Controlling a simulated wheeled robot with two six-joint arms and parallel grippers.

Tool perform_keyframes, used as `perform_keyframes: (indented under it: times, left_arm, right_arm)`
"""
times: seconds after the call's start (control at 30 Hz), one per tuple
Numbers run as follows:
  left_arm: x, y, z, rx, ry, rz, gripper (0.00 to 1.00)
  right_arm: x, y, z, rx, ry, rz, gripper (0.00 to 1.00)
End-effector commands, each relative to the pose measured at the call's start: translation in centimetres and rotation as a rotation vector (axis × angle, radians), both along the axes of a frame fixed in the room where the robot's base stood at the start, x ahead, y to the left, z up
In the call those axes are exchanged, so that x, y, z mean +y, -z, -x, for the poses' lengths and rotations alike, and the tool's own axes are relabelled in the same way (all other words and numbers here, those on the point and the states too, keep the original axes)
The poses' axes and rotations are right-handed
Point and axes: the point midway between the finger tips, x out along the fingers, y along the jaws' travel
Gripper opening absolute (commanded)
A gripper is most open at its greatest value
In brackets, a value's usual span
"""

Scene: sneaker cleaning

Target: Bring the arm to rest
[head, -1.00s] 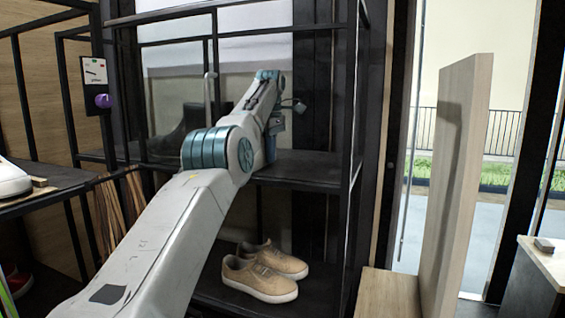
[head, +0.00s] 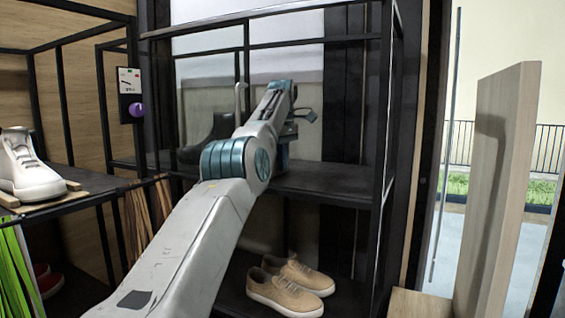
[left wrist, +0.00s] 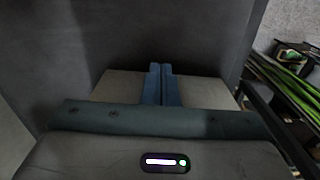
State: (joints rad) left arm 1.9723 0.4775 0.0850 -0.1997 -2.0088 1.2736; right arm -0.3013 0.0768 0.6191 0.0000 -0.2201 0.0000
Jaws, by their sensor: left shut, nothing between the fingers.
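My left arm reaches from the bottom of the head view up toward the black metal shelf rack. Its gripper (head: 283,152) is at the far end, partly hidden behind the wrist, over the rack's middle shelf (head: 335,180). In the left wrist view the two blue fingers (left wrist: 161,84) are together with nothing between them. They point at a plain dark grey surface. My right gripper is in neither view.
Tan sneakers (head: 288,288) stand on the lower shelf, close to my arm. A dark boot (head: 213,140) stands on the middle shelf. A white sneaker (head: 28,165) sits on the left rack. A wooden panel (head: 497,190) stands at the right.

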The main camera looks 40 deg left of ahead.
Motion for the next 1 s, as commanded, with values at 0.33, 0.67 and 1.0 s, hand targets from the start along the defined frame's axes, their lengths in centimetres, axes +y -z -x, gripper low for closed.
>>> perform_keyframes:
  times: [0.33, 0.67, 1.0]
  left_arm:
    - [0.0, -5.1, 0.2, -0.002, 0.0, 0.001, 0.0]
    - [0.1, -7.1, 0.4, -0.002, -0.001, 0.001, 0.0]
    - [-0.6, -6.8, -0.2, -0.051, 0.075, 0.041, 0.0]
  right_arm:
    - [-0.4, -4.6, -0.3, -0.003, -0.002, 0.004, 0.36]
    - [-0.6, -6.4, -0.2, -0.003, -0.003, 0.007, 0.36]
    - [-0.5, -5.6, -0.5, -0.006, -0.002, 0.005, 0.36]
